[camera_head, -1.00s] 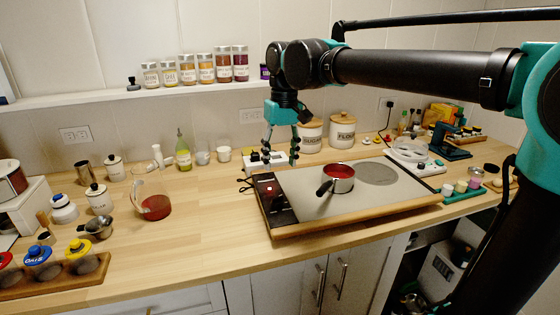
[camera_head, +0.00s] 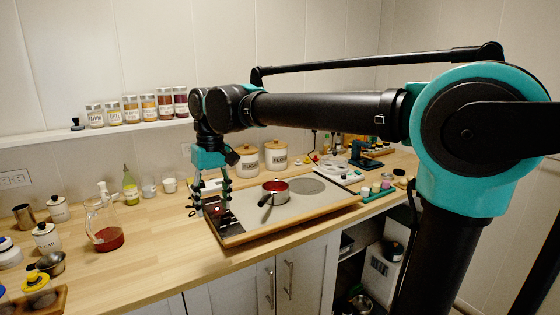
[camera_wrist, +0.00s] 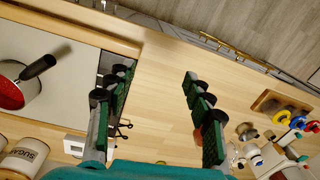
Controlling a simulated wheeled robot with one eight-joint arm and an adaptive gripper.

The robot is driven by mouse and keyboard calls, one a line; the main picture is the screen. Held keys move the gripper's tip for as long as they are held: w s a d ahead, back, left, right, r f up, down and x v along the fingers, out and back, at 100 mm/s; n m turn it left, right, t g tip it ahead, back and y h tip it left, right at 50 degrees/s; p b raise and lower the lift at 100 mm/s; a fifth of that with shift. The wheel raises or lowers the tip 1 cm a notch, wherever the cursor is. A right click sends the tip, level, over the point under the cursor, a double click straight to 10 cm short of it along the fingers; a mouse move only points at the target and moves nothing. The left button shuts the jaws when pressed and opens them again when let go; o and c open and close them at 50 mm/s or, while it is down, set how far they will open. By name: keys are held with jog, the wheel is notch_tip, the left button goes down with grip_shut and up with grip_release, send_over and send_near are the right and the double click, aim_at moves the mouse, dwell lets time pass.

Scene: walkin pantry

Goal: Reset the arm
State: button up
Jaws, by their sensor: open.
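My gripper (camera_head: 211,197) hangs at the end of my arm over the left edge of the cooktop in the head view, pointing down. In the wrist view my gripper (camera_wrist: 155,105) has its green-padded fingers wide apart, with only bare wooden counter between them. It holds nothing. A small saucepan with red contents (camera_head: 275,193) stands on the cooktop (camera_head: 310,208), right of my gripper. The saucepan (camera_wrist: 14,88) also shows at the left of the wrist view.
A glass jug with red liquid (camera_head: 107,238) stands left of my gripper. Two canisters (camera_head: 247,163) stand behind the cooktop. Spice jars (camera_head: 148,107) line the shelf (camera_head: 60,137) behind my arm. Bare counter (camera_head: 165,240) lies between the jug and the cooktop.

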jog(key=w+d+f+m+t, duration=0.1)
jog(key=w+d+f+m, duration=0.1)
jog(key=d+f, duration=0.7)
jog(key=w+d+f+m+t, duration=0.15)
jog(key=d+f, duration=0.45)
jog(key=d, duration=0.6)
jog(key=s+d+f+m+t, duration=0.1)
jog(key=s+d+f+m, duration=0.1)
jog(key=s+d+f, duration=0.2)
jog(key=s+d+f+m+t, duration=0.1)
jog(key=s+d+f, duration=0.3)
jog(key=d+f, duration=0.4)
jog(key=d+m, duration=0.1)
jog(key=d, duration=0.2)
jog(key=shift+s+f+h, duration=0.3)
jog(key=shift+s, duration=0.1)
jog(key=shift+d, duration=0.1)
